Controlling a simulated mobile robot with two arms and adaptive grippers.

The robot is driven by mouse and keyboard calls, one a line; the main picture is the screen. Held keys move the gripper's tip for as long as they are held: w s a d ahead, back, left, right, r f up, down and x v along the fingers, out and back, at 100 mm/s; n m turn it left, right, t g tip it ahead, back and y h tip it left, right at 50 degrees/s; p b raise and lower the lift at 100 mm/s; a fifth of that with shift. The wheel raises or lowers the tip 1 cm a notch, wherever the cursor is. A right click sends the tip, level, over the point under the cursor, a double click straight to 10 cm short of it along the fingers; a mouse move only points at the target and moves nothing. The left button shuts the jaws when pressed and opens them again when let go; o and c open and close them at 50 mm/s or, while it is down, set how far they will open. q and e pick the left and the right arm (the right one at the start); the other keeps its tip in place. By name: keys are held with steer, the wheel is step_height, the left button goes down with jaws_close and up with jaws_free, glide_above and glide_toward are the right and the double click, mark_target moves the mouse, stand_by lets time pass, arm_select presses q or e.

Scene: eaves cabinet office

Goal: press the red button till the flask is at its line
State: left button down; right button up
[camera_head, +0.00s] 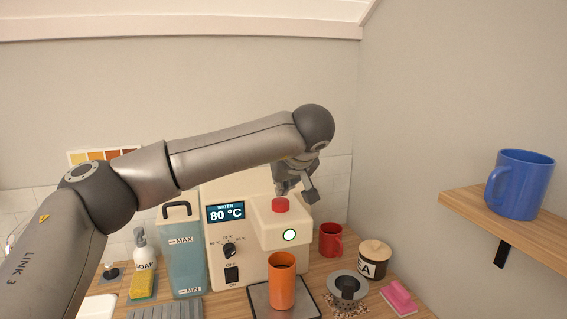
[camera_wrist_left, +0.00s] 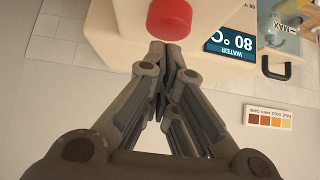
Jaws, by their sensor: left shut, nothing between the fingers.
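The red button (camera_head: 280,205) is a round cap on top of the cream dispenser's front head, and it shows at the top of the left wrist view (camera_wrist_left: 169,18). My left gripper (camera_head: 281,191) is shut and empty, its fingertips just above the button; I cannot tell whether they touch it. The fingers also show in the wrist view (camera_wrist_left: 166,52). The orange flask (camera_head: 282,290) stands upright on the dark drip tray (camera_head: 259,306), under the dispenser head. I cannot make out its line or the level inside. My right gripper is not in view.
The dispenser display (camera_head: 226,212) reads water 80 °C, and a round light (camera_head: 289,235) glows below the button. A blue water tank (camera_head: 182,255) stands left. A red mug (camera_head: 331,240), a jar (camera_head: 373,259) and a pink item (camera_head: 398,298) are right. A blue mug (camera_head: 520,185) sits on a shelf.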

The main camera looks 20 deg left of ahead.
arm_select(q)
steer(key=shift+f, duration=0.5)
